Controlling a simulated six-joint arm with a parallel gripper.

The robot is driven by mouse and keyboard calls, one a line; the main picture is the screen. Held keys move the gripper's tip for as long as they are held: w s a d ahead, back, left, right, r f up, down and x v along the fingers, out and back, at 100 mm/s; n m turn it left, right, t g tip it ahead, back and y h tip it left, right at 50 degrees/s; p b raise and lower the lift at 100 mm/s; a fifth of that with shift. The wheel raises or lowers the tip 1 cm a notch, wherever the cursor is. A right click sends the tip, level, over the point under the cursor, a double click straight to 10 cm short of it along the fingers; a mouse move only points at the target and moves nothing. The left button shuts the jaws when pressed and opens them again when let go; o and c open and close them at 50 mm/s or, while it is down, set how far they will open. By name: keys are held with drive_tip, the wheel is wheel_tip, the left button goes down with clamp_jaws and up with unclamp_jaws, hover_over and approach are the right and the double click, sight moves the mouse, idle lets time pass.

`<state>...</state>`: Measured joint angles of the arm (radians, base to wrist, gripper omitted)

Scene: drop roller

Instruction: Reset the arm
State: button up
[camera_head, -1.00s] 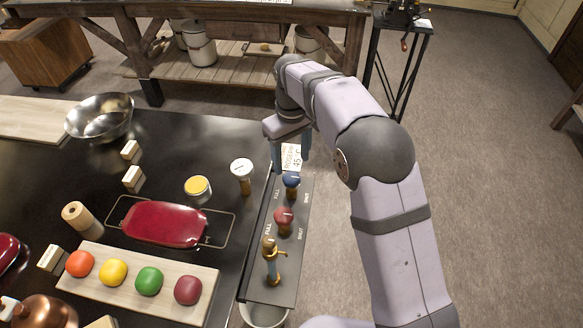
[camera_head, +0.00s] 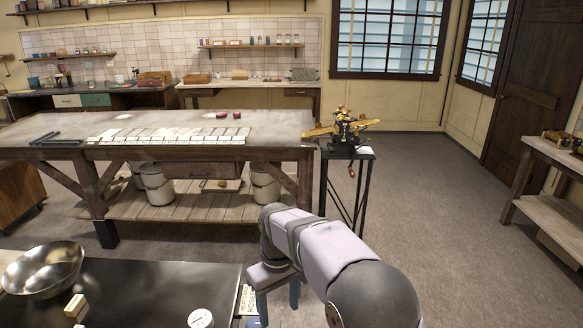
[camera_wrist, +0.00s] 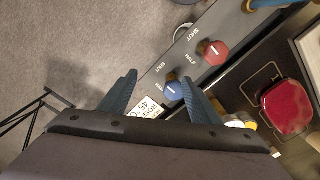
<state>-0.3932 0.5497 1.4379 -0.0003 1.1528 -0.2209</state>
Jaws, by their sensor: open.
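My gripper (camera_wrist: 163,95) is open in the wrist view, with its two blue fingers apart. It is over the end of a dark valve panel (camera_wrist: 242,22) with a blue knob (camera_wrist: 172,91) and a red knob (camera_wrist: 215,52). The blue knob appears between the fingers, close to the right one; I cannot tell whether they touch.
A metal bowl (camera_head: 42,270) stands on the dark table. A long wooden workbench (camera_head: 255,145) is behind it, and a brass machine (camera_head: 343,130) sits on a small dark stand (camera_head: 347,185) to the right. Open floor (camera_head: 430,190) lies right of my arm. A red tray (camera_wrist: 288,107) shows in the wrist view.

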drive_tip(key=s+d+f+m, duration=0.2)
drive_tip(key=s+d+m, duration=0.1)
drive_tip(key=s+d, duration=0.6)
drive_tip(key=s+d+f+m, duration=0.3)
drive_tip(key=s+d, duration=0.6)
drive_tip(key=s, duration=0.4)
drive_tip(key=shift+d+m, duration=0.2)
drive_tip(key=shift+m, duration=0.3)
